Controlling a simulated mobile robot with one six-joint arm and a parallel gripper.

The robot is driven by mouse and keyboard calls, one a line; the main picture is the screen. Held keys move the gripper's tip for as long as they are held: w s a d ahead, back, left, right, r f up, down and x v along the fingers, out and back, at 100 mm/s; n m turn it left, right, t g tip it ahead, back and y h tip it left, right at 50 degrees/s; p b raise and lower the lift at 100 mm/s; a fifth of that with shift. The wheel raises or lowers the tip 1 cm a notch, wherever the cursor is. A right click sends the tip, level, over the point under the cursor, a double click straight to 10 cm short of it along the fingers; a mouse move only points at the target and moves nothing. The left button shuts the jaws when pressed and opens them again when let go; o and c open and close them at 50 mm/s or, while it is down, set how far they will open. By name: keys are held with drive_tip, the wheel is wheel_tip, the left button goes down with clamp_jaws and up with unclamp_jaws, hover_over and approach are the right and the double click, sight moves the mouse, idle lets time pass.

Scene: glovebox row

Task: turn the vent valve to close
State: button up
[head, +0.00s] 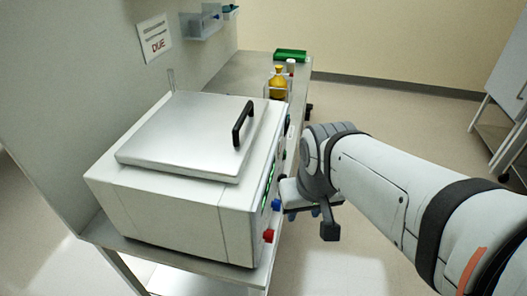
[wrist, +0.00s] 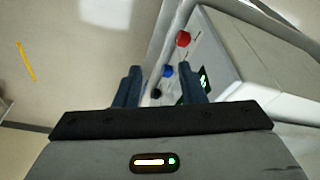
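A white box-shaped unit (head: 185,200) with a metal lid and black handle stands on the bench. Its front panel carries a blue knob (head: 276,205) and a red knob (head: 268,236). The wrist view shows the red knob (wrist: 183,39), the blue knob (wrist: 168,71), a black knob (wrist: 156,93) and a green-lit display (wrist: 204,78). No readable label tells which knob is the vent valve. My gripper (wrist: 160,82) is open, with the blue and black knobs seen between its fingers. In the head view, my gripper (head: 304,213) is beside the panel, partly hidden by my wrist. I see no contact.
A yellow bottle (head: 278,86) in a holder and a green tray (head: 291,55) stand farther along the bench. A sign (head: 154,38) hangs on the partition. A white cart (head: 505,90) stands at the far right. The floor between is clear.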

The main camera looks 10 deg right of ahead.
drive_tip(key=shift+o, duration=0.5)
drive_tip(key=shift+s+d, duration=0.1)
drive_tip(key=shift+o, duration=0.9)
drive_tip(key=shift+f, duration=0.25)
drive_tip(key=shift+o, duration=0.6)
wheel_tip(320, 180, down, 7)
drive_tip(key=w+m+g+y+b, duration=0.1)
drive_tip(key=m+g+y+b, duration=0.1)
drive_tip(key=m, duration=0.5)
drive_tip(key=shift+w+r+g+y, duration=0.2)
drive_tip(key=shift+w+g+y, duration=0.15)
drive_tip(key=shift+g+y, duration=0.65)
drive_tip(key=m+t+y+b, duration=0.65)
drive_tip(key=m+y, duration=0.65)
drive_tip(key=m, duration=1.1)
approach(277, 205)
drive_tip(key=f+t+p, duration=0.2)
drive_tip(key=x, duration=0.8)
drive_tip(key=shift+w+m, duration=0.25)
drive_tip(key=shift+m, duration=0.05)
drive_tip(key=shift+c, duration=0.5)
